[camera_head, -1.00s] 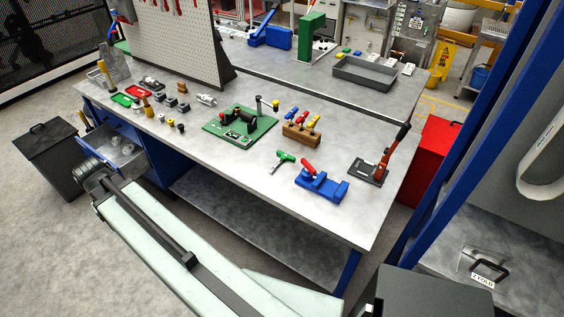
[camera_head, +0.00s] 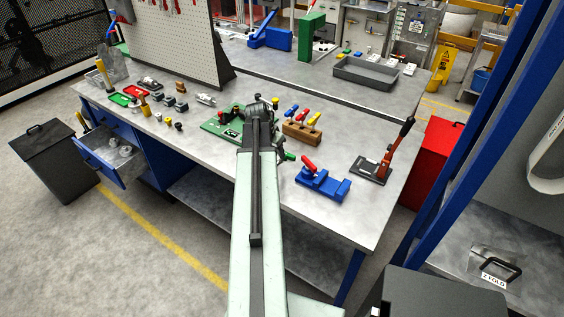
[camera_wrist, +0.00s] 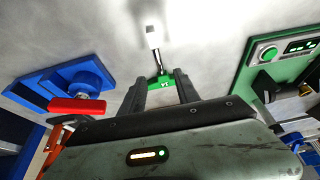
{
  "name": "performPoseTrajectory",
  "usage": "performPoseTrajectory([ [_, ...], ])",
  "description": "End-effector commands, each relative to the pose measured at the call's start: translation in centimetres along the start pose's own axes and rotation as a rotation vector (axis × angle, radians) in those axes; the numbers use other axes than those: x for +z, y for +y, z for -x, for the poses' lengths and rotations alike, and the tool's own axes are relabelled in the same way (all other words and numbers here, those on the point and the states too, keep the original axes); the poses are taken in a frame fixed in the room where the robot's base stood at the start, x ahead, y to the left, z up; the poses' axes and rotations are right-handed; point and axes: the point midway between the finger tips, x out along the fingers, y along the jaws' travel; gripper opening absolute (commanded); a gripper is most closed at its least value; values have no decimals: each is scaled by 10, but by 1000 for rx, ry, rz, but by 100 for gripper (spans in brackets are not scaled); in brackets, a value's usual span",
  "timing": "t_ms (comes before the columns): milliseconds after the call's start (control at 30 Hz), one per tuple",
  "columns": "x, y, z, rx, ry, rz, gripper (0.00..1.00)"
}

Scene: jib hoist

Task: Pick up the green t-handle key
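The green t-handle key (camera_wrist: 160,85) lies on the bench in the wrist view, its green handle just beyond my fingertips and its metal shaft pointing away from me. In the head view only part of the green key (camera_head: 288,156) shows beside my arm; the rest is hidden. My gripper (camera_wrist: 160,78) is open and empty, with one finger on each side of the handle as seen from the wrist. I cannot tell how high the fingertips are above the bench. My gripper's fingers are hidden by the arm in the head view.
A blue fixture with a red handle (camera_head: 324,184) is right of the key. A green board (camera_head: 214,124) lies to its left, and a wooden block with coloured handles (camera_head: 300,132) stands behind. A drawer (camera_head: 112,158) hangs open at left.

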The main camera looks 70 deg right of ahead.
Motion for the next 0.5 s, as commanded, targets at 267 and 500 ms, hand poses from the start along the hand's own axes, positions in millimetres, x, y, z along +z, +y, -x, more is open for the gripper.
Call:
performPoseTrajectory([
  [267,0,-1,-22,-1,0,2,38],
  [500,-2,-2,-60,-1,0,2,38],
])
